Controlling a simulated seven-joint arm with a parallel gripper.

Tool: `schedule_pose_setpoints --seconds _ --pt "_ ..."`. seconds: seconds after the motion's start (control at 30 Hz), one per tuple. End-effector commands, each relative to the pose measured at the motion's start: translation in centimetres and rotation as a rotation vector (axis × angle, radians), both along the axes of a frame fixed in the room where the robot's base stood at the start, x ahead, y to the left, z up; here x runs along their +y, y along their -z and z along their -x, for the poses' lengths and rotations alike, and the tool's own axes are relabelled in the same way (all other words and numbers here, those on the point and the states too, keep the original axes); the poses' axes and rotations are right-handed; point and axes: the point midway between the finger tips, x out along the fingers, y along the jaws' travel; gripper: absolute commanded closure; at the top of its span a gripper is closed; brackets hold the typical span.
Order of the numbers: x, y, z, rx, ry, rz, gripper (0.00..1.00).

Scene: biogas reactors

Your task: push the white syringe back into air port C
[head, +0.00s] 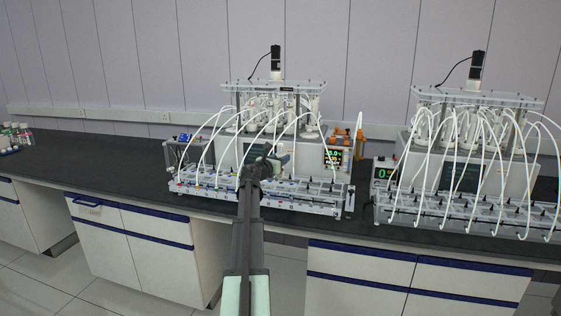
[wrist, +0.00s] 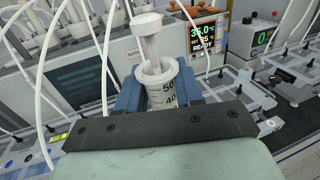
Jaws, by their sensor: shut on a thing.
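The white syringe (wrist: 162,86) stands nearly upright in the wrist view, with its plunger (wrist: 148,38) pulled partly out at the top. The marks 50 and 40 show on its barrel. The blue-grey jaws of my gripper (wrist: 160,98) are shut on the barrel from both sides. The syringe's lower end is hidden behind my gripper's body. In the head view my gripper (head: 270,164) is in front of the left reactor (head: 230,150), above its front rail. I cannot pick out air port C or tell whether the syringe tip touches it.
White tubes (wrist: 103,60) arch close around the syringe. A display reading 35.0 and READY (wrist: 203,38) stands behind it at the right. A second reactor (head: 462,150) stands to the right on the dark bench (head: 95,165). The bench's left part is mostly clear, with bottles (head: 15,135) at the far left.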

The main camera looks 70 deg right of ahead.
Motion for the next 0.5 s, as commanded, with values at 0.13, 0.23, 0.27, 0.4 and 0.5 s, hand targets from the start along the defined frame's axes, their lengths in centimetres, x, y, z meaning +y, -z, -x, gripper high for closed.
schedule_pose_setpoints --seconds 0.13,0.23,0.27,0.4,0.5 --pt "0.0 -0.4 0.0 0.0 0.0 0.0 0.95" --pt "0.0 -0.6 0.0 0.001 0.0 0.0 0.95" --pt "0.0 -0.7 0.0 0.001 0.0 0.0 0.95" --pt "0.0 -1.0 0.0 0.001 0.0 0.0 0.95" --pt "0.0 -1.3 0.0 0.0 0.0 0.001 0.95"
